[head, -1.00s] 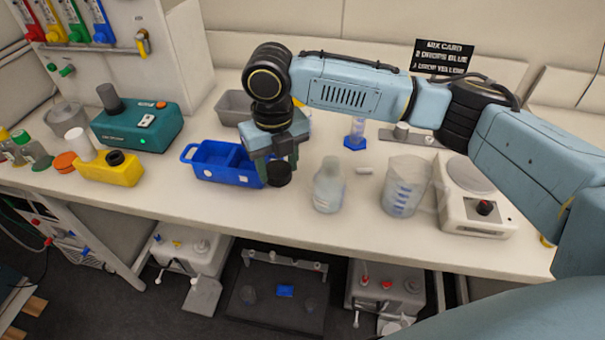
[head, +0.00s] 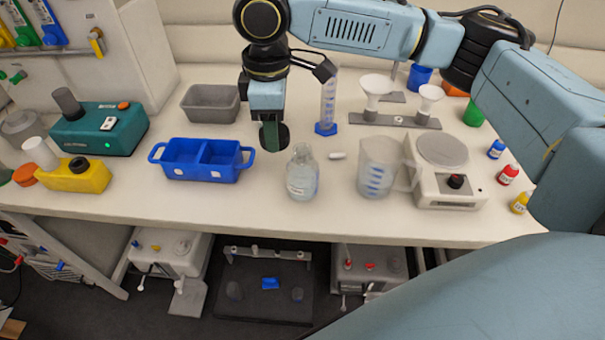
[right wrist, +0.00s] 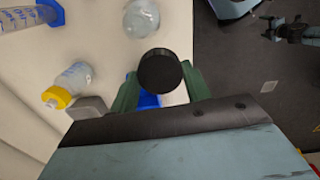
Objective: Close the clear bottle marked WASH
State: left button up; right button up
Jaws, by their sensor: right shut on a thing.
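A clear bottle (head: 302,178) with a white label stands upright on the bench with its neck uncapped; the label is too small to read. It also shows at the top of the right wrist view (right wrist: 141,18). My right gripper (head: 270,134) is shut on a black cap (head: 282,136), above the bench to the left of and beyond the bottle's neck. The cap is apart from the bottle and shows between the green fingers in the right wrist view (right wrist: 160,71). My left gripper is not in view.
Left of the bottle is a blue two-part tray (head: 202,177). To its right are a small white bar (head: 338,155), a beaker (head: 376,165) and a scale (head: 447,185). A blue-footed cylinder (head: 327,105) stands behind. A yellow-capped bottle (right wrist: 68,86) shows in the wrist view.

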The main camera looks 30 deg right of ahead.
jog(key=m, duration=0.2)
jog(key=d+r+m, duration=0.1)
jog(key=m, duration=0.1)
jog(key=s+m, duration=0.1)
jog(key=m, duration=0.1)
jog(key=shift+d+r+m, duration=0.15)
jog(key=shift+r+m, duration=0.2)
jog(key=shift+m, duration=0.05)
jog(key=m, duration=0.3)
jog(key=s+r+m, duration=0.1)
jog(key=m, duration=0.1)
jog(key=shift+d+r, duration=0.1)
jog(key=shift+d, duration=0.3)
